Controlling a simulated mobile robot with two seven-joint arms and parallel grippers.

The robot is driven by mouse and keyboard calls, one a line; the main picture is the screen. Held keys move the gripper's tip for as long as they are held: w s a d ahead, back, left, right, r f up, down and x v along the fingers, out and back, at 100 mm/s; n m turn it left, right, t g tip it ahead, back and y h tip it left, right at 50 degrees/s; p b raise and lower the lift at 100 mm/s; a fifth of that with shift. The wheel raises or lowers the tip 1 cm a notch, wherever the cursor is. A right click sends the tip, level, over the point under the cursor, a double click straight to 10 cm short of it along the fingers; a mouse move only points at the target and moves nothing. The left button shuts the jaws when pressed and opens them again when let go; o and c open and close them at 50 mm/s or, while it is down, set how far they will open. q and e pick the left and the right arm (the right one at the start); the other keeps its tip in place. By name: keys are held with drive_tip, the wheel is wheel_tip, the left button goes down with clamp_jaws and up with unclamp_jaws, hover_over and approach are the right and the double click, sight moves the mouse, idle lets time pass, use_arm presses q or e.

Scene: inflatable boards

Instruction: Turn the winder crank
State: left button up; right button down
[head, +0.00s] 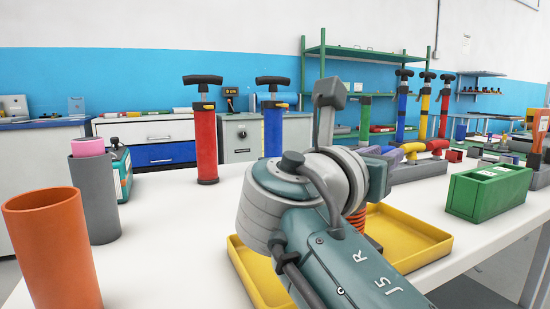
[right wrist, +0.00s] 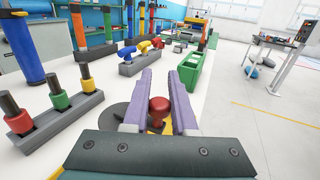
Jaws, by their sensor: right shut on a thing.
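The winder crank's red knob (right wrist: 158,108) stands between the two purple fingers of my right gripper (right wrist: 160,76) in the right wrist view. The gripper is shut on the knob, which sits well back from the fingertips. A dark round part (right wrist: 114,118) shows beside and partly under the left finger; it looks like part of the winder. In the head view my right arm stands in the middle and hides the knob. My left gripper is in neither view.
A yellow tray (head: 420,243) lies under my right arm. A green box (head: 488,190) stands to the right. An orange tube (head: 52,245) and a grey tube (head: 95,200) stand at the left. Red (head: 205,145) and blue (head: 273,130) pumps stand behind. White tabletop (head: 165,240) is clear at centre left.

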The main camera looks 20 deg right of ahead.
drive_tip(key=shift+s+a+f+m+g+h+b, duration=0.1)
drive_tip(key=shift+s+a+m+g+h+b, duration=0.2)
drive_tip(key=shift+m+g+b, duration=1.1)
drive_tip(key=shift+s+a+f+m+g+h+b, duration=0.1)
drive_tip(key=shift+a+m+g+h+b, duration=0.5)
drive_tip(key=shift+g+b, duration=1.5)
drive_tip(key=shift+s+a+f+m+g+h+b, duration=0.1)
drive_tip(key=shift+s+m+g+h+b, duration=0.1)
drive_tip(key=shift+m+g+b, duration=1.5)
drive_tip(key=shift+r+n+b, duration=0.1)
drive_tip(key=shift+n+b, duration=0.35)
drive_tip(key=shift+n, duration=0.05)
drive_tip(key=c, duration=0.8)
unclamp_jaws()
drive_tip(key=shift+s, duration=0.15)
drive_tip(key=shift+o, duration=0.5)
drive_tip(key=shift+r, duration=0.1)
drive_tip(key=shift+r, duration=0.1)
